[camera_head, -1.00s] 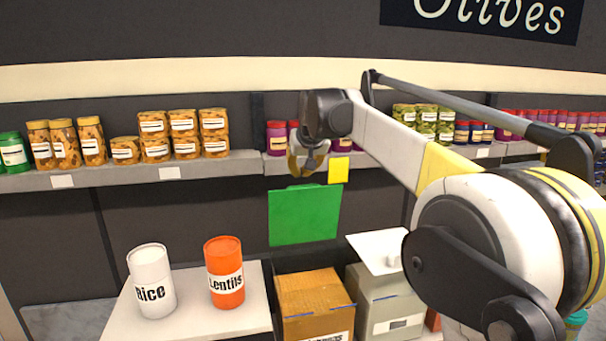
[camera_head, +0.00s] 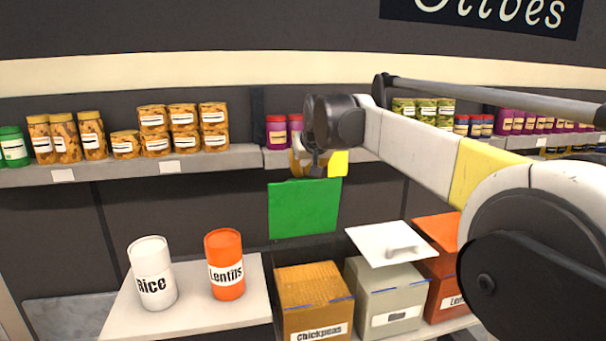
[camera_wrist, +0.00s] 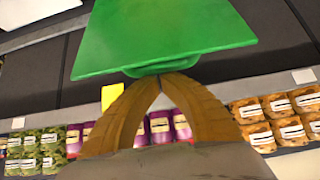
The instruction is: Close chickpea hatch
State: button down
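The Chickpeas box (camera_head: 315,318) is a brown bin at the bottom middle of the head view; its top shows brown, grainy contents and no cover. A flat green lid (camera_head: 304,208) stands above and behind it in that view, apart from the box and steeply tilted. My gripper (camera_head: 306,170) is just above the lid, in front of the shelf. In the wrist view, the brown fingers (camera_wrist: 160,82) come together at the handle on the edge of the green lid (camera_wrist: 165,35). The finger tips are partly hidden by the lid.
A grey bin (camera_head: 390,298) with a raised white lid (camera_head: 385,243) and an orange bin (camera_head: 440,262) stand right of the Chickpeas box. Rice (camera_head: 152,273) and Lentils (camera_head: 225,264) canisters stand left. A shelf of jars (camera_head: 225,160) runs behind. A yellow card (camera_head: 338,163) shows beside my gripper.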

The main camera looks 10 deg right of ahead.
jog(key=shift+s+t+b, duration=0.3)
jog(key=shift+s, duration=0.25)
jog(key=shift+s+f+t+b, duration=2.25)
jog(key=shift+s+b, duration=0.8)
jog(key=shift+b, duration=0.75)
jog(key=shift+s+f+t+b, duration=2.2)
jog(key=shift+s+b, duration=0.85)
jog(key=shift+b, duration=0.8)
jog(key=shift+s+f+t+b, duration=2.25)
jog(key=shift+s+b, duration=0.8)
jog(key=shift+b, duration=0.75)
jog(key=shift+r, duration=0.15)
